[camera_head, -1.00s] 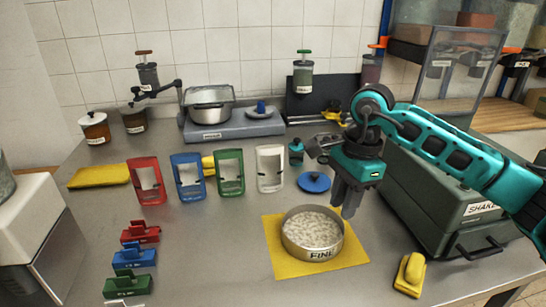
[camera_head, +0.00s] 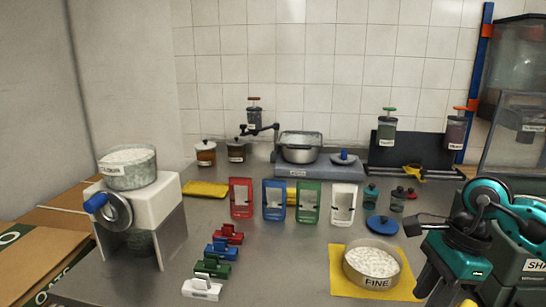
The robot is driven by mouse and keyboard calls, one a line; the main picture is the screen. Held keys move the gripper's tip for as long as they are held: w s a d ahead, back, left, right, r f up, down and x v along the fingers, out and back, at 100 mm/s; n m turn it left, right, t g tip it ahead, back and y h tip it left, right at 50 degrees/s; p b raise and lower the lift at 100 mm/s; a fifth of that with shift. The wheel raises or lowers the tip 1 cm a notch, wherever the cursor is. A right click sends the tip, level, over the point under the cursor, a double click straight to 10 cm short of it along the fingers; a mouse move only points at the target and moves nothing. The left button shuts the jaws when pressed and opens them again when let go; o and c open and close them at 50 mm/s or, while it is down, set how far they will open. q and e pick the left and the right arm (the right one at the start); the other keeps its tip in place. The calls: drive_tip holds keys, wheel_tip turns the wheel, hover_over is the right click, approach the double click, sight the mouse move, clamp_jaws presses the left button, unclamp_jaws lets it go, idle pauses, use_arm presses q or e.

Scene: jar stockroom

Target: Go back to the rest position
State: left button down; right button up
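My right gripper (camera_head: 430,290) is at the lower right, pointing down, beside the right edge of the yellow mat. Its fingertips run toward the frame's bottom edge, so I cannot tell whether it is open or shut. A metal pan labelled FINE (camera_head: 371,266), full of white grains, stands on the yellow mat (camera_head: 343,289). The gripper appears apart from the pan. My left gripper is not in view.
Red (camera_head: 241,212), blue (camera_head: 274,213), green (camera_head: 308,217) and white (camera_head: 343,218) frames stand in a row. Coloured clips (camera_head: 212,268) lie at the front. A white mill (camera_head: 143,208) stands left, a grey SHAKE box (camera_head: 525,265) right. Bare steel counter (camera_head: 270,270) lies between clips and mat.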

drive_tip(key=a+r+m+t+y, duration=0.2)
drive_tip(key=a+m+t+y, duration=0.3)
drive_tip(key=a+m+y, duration=1.35)
wheel_tip(320, 180, down, 7)
drive_tip(key=w+d+m+t+h+p, duration=0.1)
drive_tip(key=w+d+m+t+h, duration=0.1)
drive_tip(key=m+t+h, duration=1.25)
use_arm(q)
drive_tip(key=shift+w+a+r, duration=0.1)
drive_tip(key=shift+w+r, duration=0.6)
use_arm(e)
drive_tip(key=s+d+f+m+g+h, duration=0.2)
drive_tip(key=s+f+m+g, duration=0.2)
drive_tip(key=f+m, duration=0.5)
drive_tip(key=s+d+f+m+g+h, duration=0.2)
drive_tip(key=s+f+m+g, duration=0.2)
drive_tip(key=s+f+m, duration=0.3)
wheel_tip(320, 180, down, 2)
drive_tip(key=shift+s+d+f+m+g, duration=0.2)
drive_tip(key=shift+s+m+g, duration=0.2)
drive_tip(key=shift+m, duration=0.6)
